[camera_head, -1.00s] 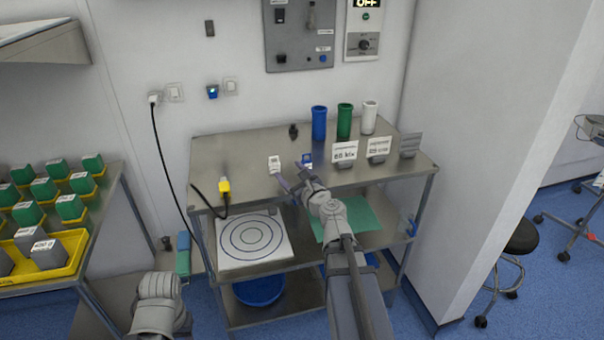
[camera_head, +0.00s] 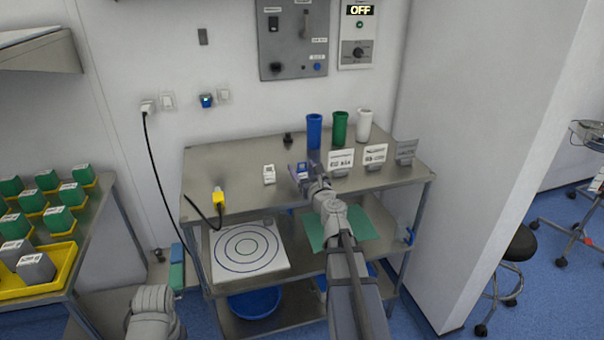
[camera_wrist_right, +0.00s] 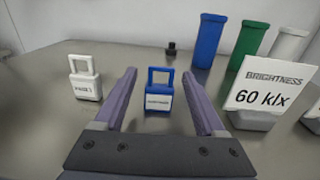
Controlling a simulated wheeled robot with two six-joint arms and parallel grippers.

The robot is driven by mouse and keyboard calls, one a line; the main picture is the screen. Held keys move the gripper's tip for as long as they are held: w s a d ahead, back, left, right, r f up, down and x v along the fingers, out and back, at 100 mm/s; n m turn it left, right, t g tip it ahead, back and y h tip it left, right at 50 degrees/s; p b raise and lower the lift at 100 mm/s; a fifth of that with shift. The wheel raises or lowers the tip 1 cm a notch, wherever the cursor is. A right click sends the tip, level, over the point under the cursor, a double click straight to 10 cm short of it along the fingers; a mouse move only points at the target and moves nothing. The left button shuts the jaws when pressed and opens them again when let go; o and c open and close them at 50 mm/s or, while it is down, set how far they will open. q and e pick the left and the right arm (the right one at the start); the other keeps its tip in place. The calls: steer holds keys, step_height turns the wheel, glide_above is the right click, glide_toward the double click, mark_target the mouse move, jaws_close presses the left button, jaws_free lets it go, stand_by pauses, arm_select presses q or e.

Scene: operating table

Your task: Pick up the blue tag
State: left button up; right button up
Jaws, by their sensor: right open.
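The blue tag (camera_wrist_right: 159,93) stands upright on the metal table, with a loop on top and a white label on its front. In the head view the blue tag (camera_head: 302,169) is partly hidden by my right gripper (camera_head: 303,170). In the right wrist view my right gripper (camera_wrist_right: 163,100) is open, its two fingers pointing forward on either side of the tag, apart from it. A white tag (camera_wrist_right: 85,78) of the same shape stands to the left; it also shows in the head view (camera_head: 269,174). My left gripper is out of view; only part of my left arm shows.
Blue (camera_head: 314,131), green (camera_head: 339,127) and white (camera_head: 364,125) cups stand at the back. Label stands, including the "60 klx" sign (camera_wrist_right: 265,88), are close to the right of my right gripper. A yellow connector (camera_head: 218,196) lies near the left edge. A small black object (camera_head: 288,139) stands behind.

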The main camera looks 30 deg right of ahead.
steer(key=w, duration=0.4)
steer(key=shift+d+r, duration=0.1)
steer(key=shift+d, duration=0.3)
steer(key=shift+s, duration=0.1)
steer(key=shift+c, duration=0.2)
jaws_close()
